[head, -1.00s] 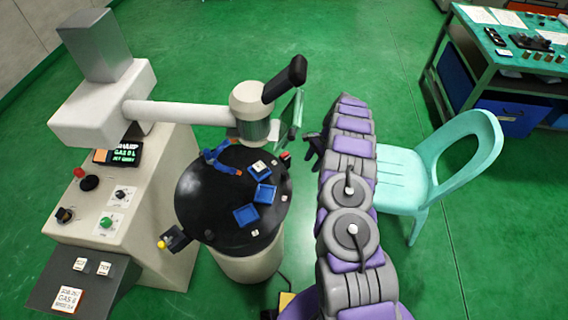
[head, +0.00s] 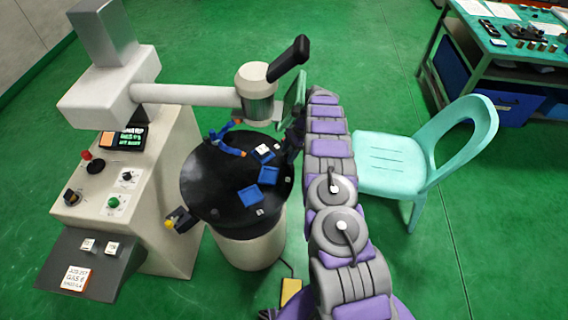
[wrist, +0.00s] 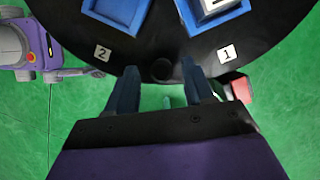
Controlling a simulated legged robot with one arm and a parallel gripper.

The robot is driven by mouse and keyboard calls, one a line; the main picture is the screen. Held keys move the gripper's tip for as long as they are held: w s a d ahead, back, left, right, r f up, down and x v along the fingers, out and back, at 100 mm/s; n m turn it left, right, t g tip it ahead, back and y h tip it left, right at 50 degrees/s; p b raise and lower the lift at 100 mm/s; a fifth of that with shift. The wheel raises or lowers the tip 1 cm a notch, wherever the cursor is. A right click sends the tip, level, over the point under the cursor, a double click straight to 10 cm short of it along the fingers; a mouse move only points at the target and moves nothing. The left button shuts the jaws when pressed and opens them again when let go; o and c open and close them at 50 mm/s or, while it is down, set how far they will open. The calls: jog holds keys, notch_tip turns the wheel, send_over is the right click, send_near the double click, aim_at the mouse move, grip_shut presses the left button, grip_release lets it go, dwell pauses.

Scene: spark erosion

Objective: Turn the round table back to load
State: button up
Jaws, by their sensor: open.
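The round table (head: 215,181) is a black disc on a pale drum beside the machine. It carries blue trays, one nearer the front (head: 249,195) and one toward the right (head: 264,153) with a pale piece in it. A blue fixture with orange tips (head: 228,146) sits at its back. In the wrist view the table's rim (wrist: 160,45) shows labels "2" (wrist: 102,53) and "1" (wrist: 226,53), with a dark round knob (wrist: 160,70) between them. My gripper (wrist: 163,75) is open, its two blue fingers at the rim on either side of the knob. Contact cannot be told.
The machine's white head and arm (head: 190,93) reach over the table. A control panel (head: 105,185) stands left. A yellow-tipped handle (head: 180,220) juts from the table's front left. A turquoise chair (head: 395,165) stands right of my arm. A red piece (wrist: 240,88) is near the right finger.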

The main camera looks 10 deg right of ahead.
jog(key=shift+x, duration=0.8)
jog(key=shift+d+f+b, duration=0.2)
jog(key=shift+f+b, duration=0.15)
jog(key=shift+f, duration=0.1)
jog(key=shift+a, duration=0.1)
jog(key=shift+a, duration=0.45)
jog(key=c, duration=0.3)
jog(key=shift+d, duration=0.35)
jog(key=c, duration=0.4)
grip_shut()
jog(key=shift+a, duration=0.1)
